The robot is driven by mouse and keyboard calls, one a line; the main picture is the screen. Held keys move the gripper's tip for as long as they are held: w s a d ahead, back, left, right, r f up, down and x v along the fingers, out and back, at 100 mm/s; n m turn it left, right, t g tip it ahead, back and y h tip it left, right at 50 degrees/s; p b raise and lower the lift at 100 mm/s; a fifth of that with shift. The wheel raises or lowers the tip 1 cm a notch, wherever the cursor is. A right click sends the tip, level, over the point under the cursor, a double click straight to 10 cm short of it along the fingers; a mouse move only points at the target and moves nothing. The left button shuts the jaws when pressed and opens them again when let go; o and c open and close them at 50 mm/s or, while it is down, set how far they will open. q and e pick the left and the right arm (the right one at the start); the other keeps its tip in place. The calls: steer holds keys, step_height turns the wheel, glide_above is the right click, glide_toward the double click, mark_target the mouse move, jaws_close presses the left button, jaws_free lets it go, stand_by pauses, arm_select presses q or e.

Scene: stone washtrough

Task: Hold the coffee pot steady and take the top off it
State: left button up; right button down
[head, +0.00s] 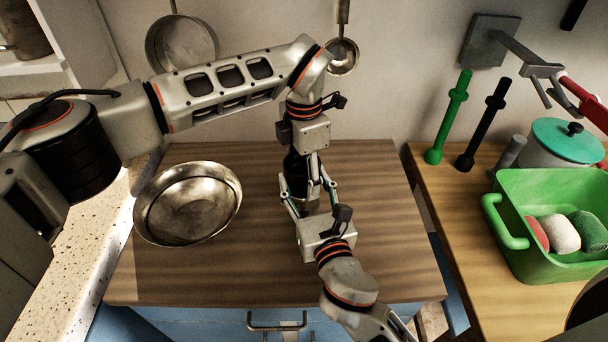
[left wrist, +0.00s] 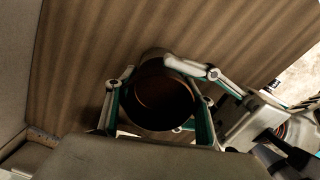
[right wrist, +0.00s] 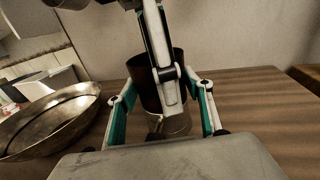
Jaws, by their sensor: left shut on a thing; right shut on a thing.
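The coffee pot has a dark, open-topped upper part (right wrist: 143,88) and a pale metal lower part (right wrist: 180,125). In the left wrist view I look down into the round dark mouth of the upper part (left wrist: 163,100). My left gripper (head: 313,190) comes from above and is shut on the upper part, one finger crossing in front of it in the right wrist view. My right gripper (right wrist: 167,130) comes from the front, low down, and is shut on the lower part. The fingers hide much of the pot, and I cannot tell whether the two parts are apart.
A metal bowl (head: 225,215) stands left of the pot on the wooden counter (head: 250,275). On the right counter are a green tub (head: 528,255), a teal-lidded pot (head: 562,140) and green (head: 449,115) and black (head: 486,122) upright rods. Pans hang on the wall behind.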

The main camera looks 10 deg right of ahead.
arm_select(q)
steer(key=shift+a, duration=0.2)
arm_select(e)
steer(key=shift+w+d, duration=0.15)
steer(key=shift+d, duration=0.3)
arm_select(q)
steer(key=o, duration=1.2)
steer(key=shift+s, duration=0.1)
steer(key=shift+o, duration=0.2)
steer(key=shift+d, duration=0.1)
arm_select(e)
steer(key=shift+a, duration=0.15)
arm_select(q)
steer(key=shift+r, duration=2.3)
steer(key=shift+c, duration=0.2)
arm_select(e)
steer(key=shift+a, duration=0.15)
arm_select(q)
step_height(320, 180, up, 2)
steer(key=m, duration=0.3)
steer(key=shift+r, duration=0.1)
steer(key=shift+r+m, duration=0.45)
steer(key=shift+m, duration=0.45)
steer(key=shift+f, duration=3.9)
